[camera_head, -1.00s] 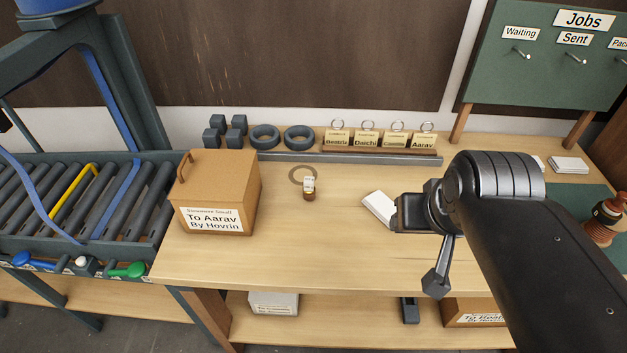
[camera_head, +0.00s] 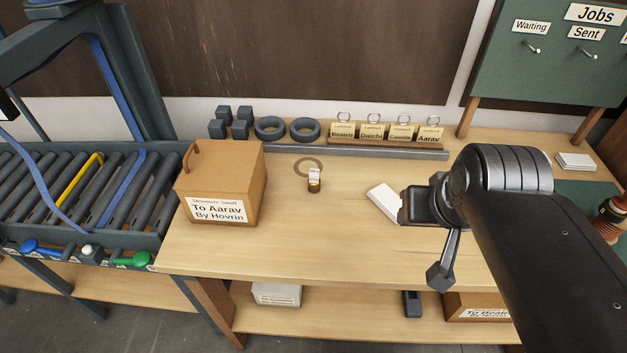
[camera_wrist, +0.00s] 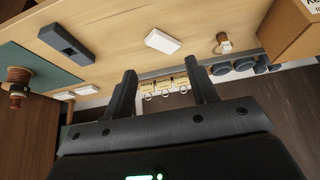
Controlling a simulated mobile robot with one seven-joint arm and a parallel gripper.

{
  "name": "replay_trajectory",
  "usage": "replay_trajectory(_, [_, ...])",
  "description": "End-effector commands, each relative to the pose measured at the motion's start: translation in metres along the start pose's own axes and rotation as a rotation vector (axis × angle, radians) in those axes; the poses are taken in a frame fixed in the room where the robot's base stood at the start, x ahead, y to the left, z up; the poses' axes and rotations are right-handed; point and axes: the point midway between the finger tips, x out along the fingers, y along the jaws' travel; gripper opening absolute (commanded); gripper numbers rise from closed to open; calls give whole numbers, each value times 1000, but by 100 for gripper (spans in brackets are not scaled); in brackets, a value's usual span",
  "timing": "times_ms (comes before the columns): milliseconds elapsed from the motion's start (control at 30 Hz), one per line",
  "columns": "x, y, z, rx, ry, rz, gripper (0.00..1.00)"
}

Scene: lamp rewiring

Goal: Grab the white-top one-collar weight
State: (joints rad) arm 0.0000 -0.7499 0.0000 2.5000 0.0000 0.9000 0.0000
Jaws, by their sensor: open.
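A small upright piece with a white top and a brown lower part (camera_head: 314,181) stands on the bench top, just in front of a flat grey ring mark. It looks like the weight, but its collars are too small to count. It also shows in the wrist view (camera_wrist: 223,44), near the top and right of my gripper. My gripper (camera_wrist: 163,82) is open, with nothing between its two dark fingers. In the head view my arm is at the right, apart from the piece.
A brown carton (camera_head: 222,178) stands left of the piece, beside the roller conveyor (camera_head: 70,195). A white block (camera_head: 385,202) lies between the piece and my arm. Dark rings (camera_head: 270,128), cubes and a tag rack (camera_head: 386,141) line the back. The front middle is clear.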

Motion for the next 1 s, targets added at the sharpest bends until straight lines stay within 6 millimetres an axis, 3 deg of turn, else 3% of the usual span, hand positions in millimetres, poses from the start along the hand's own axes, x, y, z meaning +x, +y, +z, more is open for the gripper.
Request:
replay_trajectory(233, [7, -5, -14, 5, -14, 1, 53])
replay_trajectory(467, [39, -28, -64, 25, -48, 13, 53])
replay_trajectory(800, [113, -96, -126, 43, -82, 26, 53])
replay_trajectory(1000, [163, -147, -146, 45, -94, 27, 53])
